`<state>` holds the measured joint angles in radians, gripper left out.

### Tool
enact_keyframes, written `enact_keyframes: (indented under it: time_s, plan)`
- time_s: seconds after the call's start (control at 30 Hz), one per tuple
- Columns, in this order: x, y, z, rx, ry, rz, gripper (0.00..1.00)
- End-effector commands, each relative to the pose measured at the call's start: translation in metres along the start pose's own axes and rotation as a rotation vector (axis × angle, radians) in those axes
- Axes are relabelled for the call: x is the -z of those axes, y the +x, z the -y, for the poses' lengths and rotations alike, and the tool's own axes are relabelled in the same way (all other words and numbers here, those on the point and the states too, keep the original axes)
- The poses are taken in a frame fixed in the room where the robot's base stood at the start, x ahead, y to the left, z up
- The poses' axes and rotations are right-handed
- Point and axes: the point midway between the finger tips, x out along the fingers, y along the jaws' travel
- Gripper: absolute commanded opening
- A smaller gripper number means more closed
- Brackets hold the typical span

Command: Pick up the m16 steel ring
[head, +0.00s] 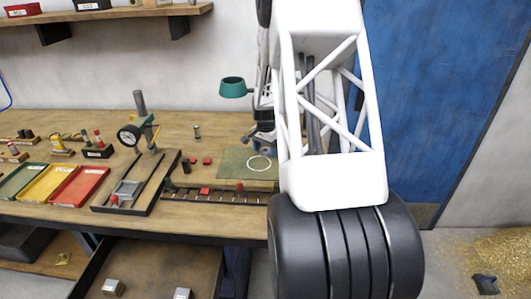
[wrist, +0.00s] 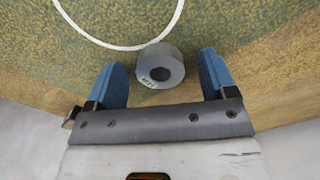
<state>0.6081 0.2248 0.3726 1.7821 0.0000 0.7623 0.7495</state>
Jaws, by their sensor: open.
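The steel ring (wrist: 161,66) is a short, thick grey ring with a dark round hole. It lies on a green mat (wrist: 225,22), just outside a white circle line, and its printed mark looks like M16 upside down. My gripper (wrist: 160,76) is open, with one blue finger on each side of the ring. Gaps show between the ring and both fingers, and the ring is not held. In the head view my gripper (head: 262,142) is low over the mat's back edge, partly hidden by my arm. I cannot make out the ring there.
A slotted dark rail (head: 225,196) with red blocks runs along the bench front. Left of the mat stand a dial gauge (head: 130,135) on a dark base and red (head: 80,186), yellow and green trays. A teal cup-shaped thing (head: 232,87) is above and left of my gripper.

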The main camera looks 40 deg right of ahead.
Motion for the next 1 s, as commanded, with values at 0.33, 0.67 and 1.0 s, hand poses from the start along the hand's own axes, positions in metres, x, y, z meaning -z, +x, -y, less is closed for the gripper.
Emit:
enact_keyframes:
  time_s: [0.33, 0.67, 1.0]
  plan:
    - [0.0000, -0.0002, 0.0000, 0.000, 0.000, 0.000, 0.50]
    - [0.0001, -0.0004, 0.0001, 0.000, 0.000, 0.000, 0.19]
    - [0.0003, -0.0075, 0.0003, 0.001, 0.000, -0.001, 0.19]
